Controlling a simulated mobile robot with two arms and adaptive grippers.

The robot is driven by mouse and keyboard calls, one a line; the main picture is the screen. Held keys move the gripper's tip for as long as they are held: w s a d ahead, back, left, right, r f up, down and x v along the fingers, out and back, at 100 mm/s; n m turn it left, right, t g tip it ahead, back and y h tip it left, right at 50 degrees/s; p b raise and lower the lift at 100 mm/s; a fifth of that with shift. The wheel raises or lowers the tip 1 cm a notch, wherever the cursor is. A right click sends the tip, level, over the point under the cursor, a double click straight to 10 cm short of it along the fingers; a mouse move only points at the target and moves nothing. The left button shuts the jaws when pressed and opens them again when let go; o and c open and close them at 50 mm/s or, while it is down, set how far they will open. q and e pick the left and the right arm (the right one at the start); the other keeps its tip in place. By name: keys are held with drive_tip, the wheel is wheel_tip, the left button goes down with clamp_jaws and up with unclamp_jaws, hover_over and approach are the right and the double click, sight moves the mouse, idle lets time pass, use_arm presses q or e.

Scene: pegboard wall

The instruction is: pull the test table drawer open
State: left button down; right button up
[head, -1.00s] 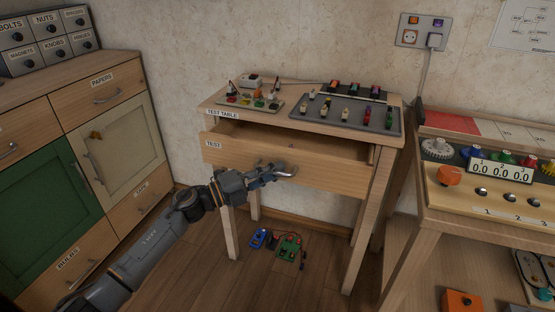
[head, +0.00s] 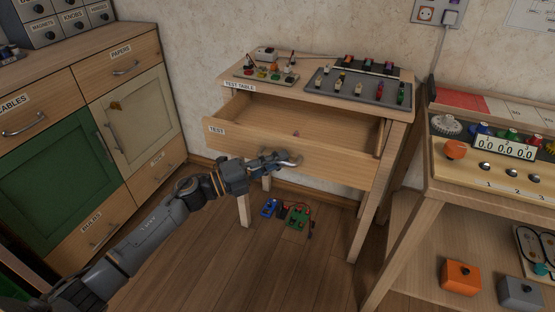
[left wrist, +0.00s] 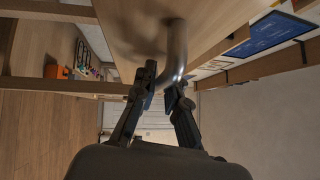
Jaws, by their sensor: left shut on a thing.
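The test table (head: 300,90) stands against the wall, and its wooden drawer (head: 335,166), labelled TEST, is out well past the table's front edge. Its inside shows from above, mostly bare, with a small reddish thing (head: 296,133) in it. My left gripper (head: 284,161) is at the middle of the drawer front, shut on the metal handle (head: 296,159). In the left wrist view the curved handle (left wrist: 177,45) passes between the two fingers (left wrist: 162,88). The fingers partly hide the handle in the head view. My right gripper is not in view.
A tray of small parts (head: 360,88) lies on the table top. Blue and green devices (head: 298,216) lie on the floor below. A cabinet (head: 120,120) stands left, a bench with a counter (head: 505,147) right. The floor before the drawer is clear.

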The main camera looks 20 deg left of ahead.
use_arm(q)
drive_tip(key=c, duration=1.7)
unclamp_jaws()
drive_tip(key=shift+o, duration=0.2)
drive_tip(key=v, duration=1.2)
drive_tip(key=shift+w+f, duration=0.1)
drive_tip(key=shift+f, duration=0.05)
